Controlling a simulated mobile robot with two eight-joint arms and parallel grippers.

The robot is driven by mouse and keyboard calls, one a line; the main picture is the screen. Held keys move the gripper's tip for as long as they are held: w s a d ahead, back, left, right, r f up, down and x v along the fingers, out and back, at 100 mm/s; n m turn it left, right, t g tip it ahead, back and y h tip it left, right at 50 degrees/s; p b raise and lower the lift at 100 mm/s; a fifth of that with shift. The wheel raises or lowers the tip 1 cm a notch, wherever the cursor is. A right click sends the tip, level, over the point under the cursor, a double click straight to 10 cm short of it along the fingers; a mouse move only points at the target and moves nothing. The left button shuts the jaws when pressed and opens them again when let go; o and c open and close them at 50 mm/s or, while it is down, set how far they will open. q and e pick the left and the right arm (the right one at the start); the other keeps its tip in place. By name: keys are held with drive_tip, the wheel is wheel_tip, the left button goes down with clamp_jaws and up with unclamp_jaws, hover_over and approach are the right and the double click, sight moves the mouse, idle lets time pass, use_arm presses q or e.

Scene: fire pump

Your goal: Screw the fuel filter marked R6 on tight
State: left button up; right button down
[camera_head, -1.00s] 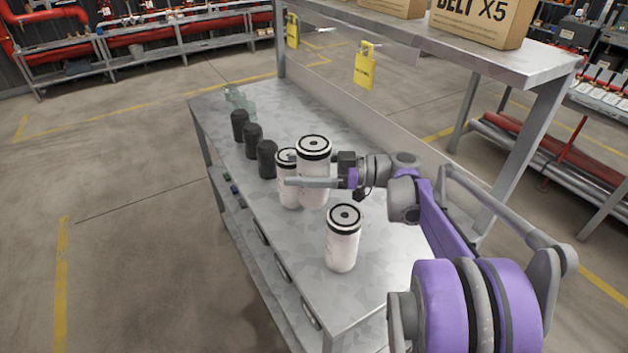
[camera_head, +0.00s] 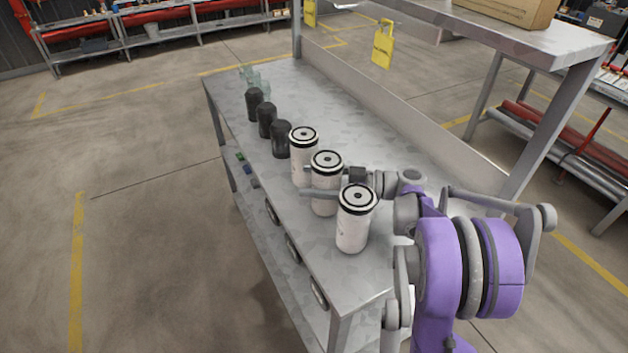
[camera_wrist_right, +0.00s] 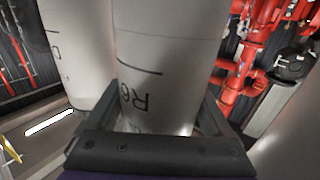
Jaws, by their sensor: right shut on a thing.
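Three white filters with black-ringed tops and a dark centre hole stand in a row in the head view. My right gripper (camera_head: 308,182) reaches in from the right and is shut around the middle one (camera_head: 325,205). In the right wrist view, the held filter (camera_wrist_right: 165,60) shows the mark R6, upside down, between the two fingers. It is upright; whether its base touches the bench cannot be told. The front filter (camera_head: 353,232) partly covers my gripper. The rear filter (camera_head: 303,160) stands behind. My left gripper is out of view. No filter mount shows.
The metal bench (camera_head: 345,115) has free room behind the row. Several black cylinders (camera_head: 281,140) continue the row, with clear pieces (camera_head: 252,80) at the far end.

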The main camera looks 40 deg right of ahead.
drive_tip(key=shift+f, duration=0.15)
drive_tip(key=shift+f, duration=0.1)
unclamp_jaws()
drive_tip(key=v, duration=0.6)
drive_tip(key=shift+s+d+b, duration=0.1)
drive_tip(key=shift+d+b, duration=0.15)
drive_tip(key=shift+b, duration=0.15)
wheel_tip(320, 180, up, 8)
drive_tip(key=p, duration=0.1)
drive_tip(key=shift+s+d, duration=0.25)
drive_tip(key=shift+s, duration=0.15)
